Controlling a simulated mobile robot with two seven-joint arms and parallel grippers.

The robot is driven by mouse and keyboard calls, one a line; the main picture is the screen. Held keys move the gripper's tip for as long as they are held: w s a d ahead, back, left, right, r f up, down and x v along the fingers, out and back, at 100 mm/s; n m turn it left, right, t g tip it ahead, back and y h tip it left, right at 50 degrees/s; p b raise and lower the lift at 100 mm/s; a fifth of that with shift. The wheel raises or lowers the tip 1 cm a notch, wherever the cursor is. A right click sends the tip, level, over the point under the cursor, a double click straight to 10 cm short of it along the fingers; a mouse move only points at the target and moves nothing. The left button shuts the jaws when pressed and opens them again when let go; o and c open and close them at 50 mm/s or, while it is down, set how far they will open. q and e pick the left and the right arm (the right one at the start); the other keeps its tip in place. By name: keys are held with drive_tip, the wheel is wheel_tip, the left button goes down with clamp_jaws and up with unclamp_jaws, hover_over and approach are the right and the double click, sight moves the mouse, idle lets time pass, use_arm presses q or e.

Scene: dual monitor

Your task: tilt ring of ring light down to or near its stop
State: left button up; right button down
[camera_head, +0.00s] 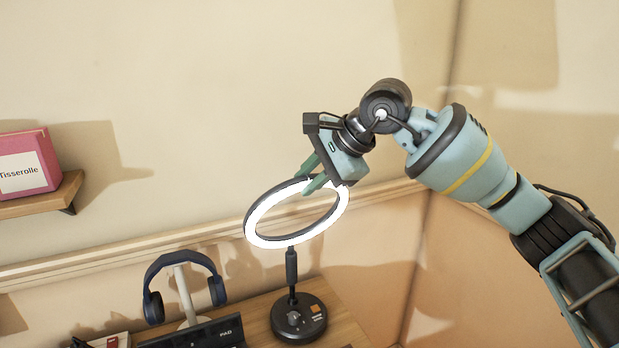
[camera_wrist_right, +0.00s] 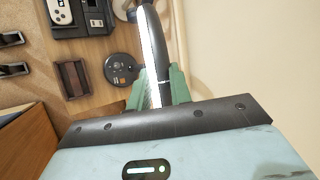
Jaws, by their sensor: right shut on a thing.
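The ring light stands on the desk at the lower middle of the head view, with a round black base (camera_head: 299,317) and a short dark stem. Its glowing white ring (camera_head: 268,236) is tilted, its face turned partly upward. My right gripper (camera_head: 308,184) reaches in from the right and is shut on the upper rim of the ring. In the right wrist view, the green fingers (camera_wrist_right: 161,92) sit on both sides of the ring's rim (camera_wrist_right: 146,35), and the round base (camera_wrist_right: 121,69) lies below. My left gripper is in neither view.
Blue headphones (camera_head: 185,283) hang on a white stand left of the light. A dark box marked PAD (camera_head: 205,334) lies in front of them. A pink box (camera_head: 27,163) sits on a wall shelf (camera_head: 42,196) at the far left. The wall is close behind the ring.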

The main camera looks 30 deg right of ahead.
drive_tip(key=shift+w+f, duration=0.15)
drive_tip(key=shift+f, duration=0.05)
drive_tip(key=c, duration=1.3)
unclamp_jaws()
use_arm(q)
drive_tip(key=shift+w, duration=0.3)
use_arm(e)
drive_tip(key=shift+r, duration=0.1)
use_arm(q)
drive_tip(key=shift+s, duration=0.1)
use_arm(e)
drive_tip(key=shift+r, duration=0.1)
drive_tip(key=shift+s+d+r, duration=0.2)
drive_tip(key=shift+s+r, duration=0.05)
drive_tip(key=shift+r, duration=0.05)
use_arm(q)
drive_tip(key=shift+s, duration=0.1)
use_arm(e)
drive_tip(key=v, duration=0.7)
drive_tip(key=shift+f, duration=0.1)
